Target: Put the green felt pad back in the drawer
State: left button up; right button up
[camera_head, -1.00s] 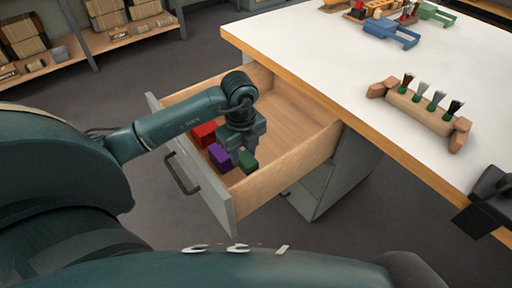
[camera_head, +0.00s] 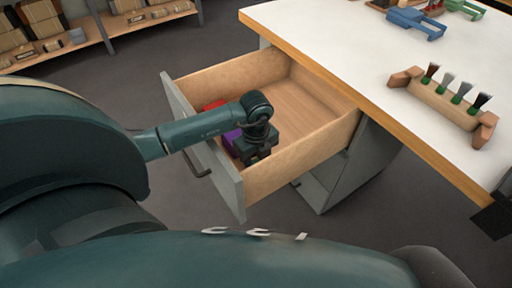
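The open drawer (camera_head: 300,165) stands out from under the workbench, with a wooden inside and a grey front. My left gripper (camera_head: 258,154) points down into its front part, close to the purple block (camera_head: 231,143). The green felt pad cannot be made out now; the gripper and wrist cover the spot below them. I cannot tell whether the fingers are open or shut. A dark part of my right gripper (camera_head: 494,214) shows at the right edge by the bench edge; its fingers cannot be made out.
A red block (camera_head: 214,105) lies in the drawer behind my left forearm. The back of the drawer is bare. On the white bench (camera_head: 340,50) stand a wooden holder (camera_head: 443,103) with several bristle tufts and a blue tool (camera_head: 415,24). Shelves with boxes stand at far left.

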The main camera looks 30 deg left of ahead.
pick_arm(q)
jog(key=o, duration=1)
jog(key=shift+r, duration=0.15)
notch_tip(320, 180, up, 12)
jog(key=p, duration=0.3)
pick_arm(e)
jog(key=r, duration=0.2)
jog(key=d+r+m, duration=0.1)
jog(key=shift+s+d+r, duration=0.1)
jog(key=shift+s+r, duration=0.1)
jog(key=shift+s, duration=0.05)
jog(key=shift+s+f, duration=0.1)
